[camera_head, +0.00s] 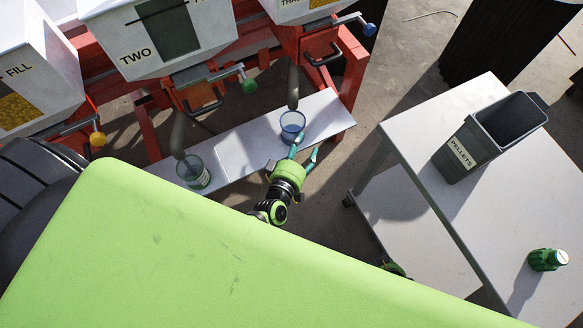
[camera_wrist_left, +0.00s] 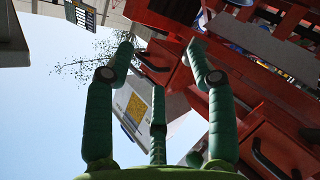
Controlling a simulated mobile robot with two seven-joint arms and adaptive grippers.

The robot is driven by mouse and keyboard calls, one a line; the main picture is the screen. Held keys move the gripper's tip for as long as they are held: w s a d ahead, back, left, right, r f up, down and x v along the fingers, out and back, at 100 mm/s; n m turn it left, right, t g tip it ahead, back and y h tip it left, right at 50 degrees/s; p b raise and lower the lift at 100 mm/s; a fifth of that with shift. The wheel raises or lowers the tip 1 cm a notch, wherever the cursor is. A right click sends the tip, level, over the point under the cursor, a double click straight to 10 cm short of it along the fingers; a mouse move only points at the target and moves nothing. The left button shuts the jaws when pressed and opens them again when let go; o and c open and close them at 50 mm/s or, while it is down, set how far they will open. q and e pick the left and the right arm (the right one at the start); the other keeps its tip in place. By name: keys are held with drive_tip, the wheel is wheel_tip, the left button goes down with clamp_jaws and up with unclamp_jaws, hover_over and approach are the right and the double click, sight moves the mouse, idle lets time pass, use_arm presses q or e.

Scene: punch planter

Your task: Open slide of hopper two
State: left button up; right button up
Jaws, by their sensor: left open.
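Hopper two (camera_head: 137,55) is a white box marked TWO in the head view, on a red frame. Its slide (camera_head: 196,75) is a grey bar below the box, with a green knob (camera_head: 249,86) at its right end. Whether the slide is open cannot be told. My left gripper (camera_head: 304,153) is open and empty, below and right of the knob and apart from it, close to a blue cup (camera_head: 292,127). In the left wrist view its green fingers (camera_wrist_left: 160,52) are spread, with red frame parts and a black handle beyond.
A clear green-tinted cup (camera_head: 194,174) stands on the white shelf (camera_head: 240,146) under hopper two's spout. A hopper with an orange knob (camera_head: 97,139) is left, and one with a blue knob (camera_head: 369,29) is right. A table holds a pellets bin (camera_head: 463,160) and green bottle (camera_head: 546,260).

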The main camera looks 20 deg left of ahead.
use_arm(q)
drive_tip(key=s+f+m+g+h+p, duration=0.1)
drive_tip(key=s+f+m+g, duration=0.3)
drive_tip(key=s+f, duration=0.4)
drive_tip(key=shift+f+m+h+p, duration=0.15)
drive_tip(key=shift+m+h+p, duration=0.3)
drive_tip(key=shift+p, duration=0.4)
drive_tip(key=shift+d, duration=0.15)
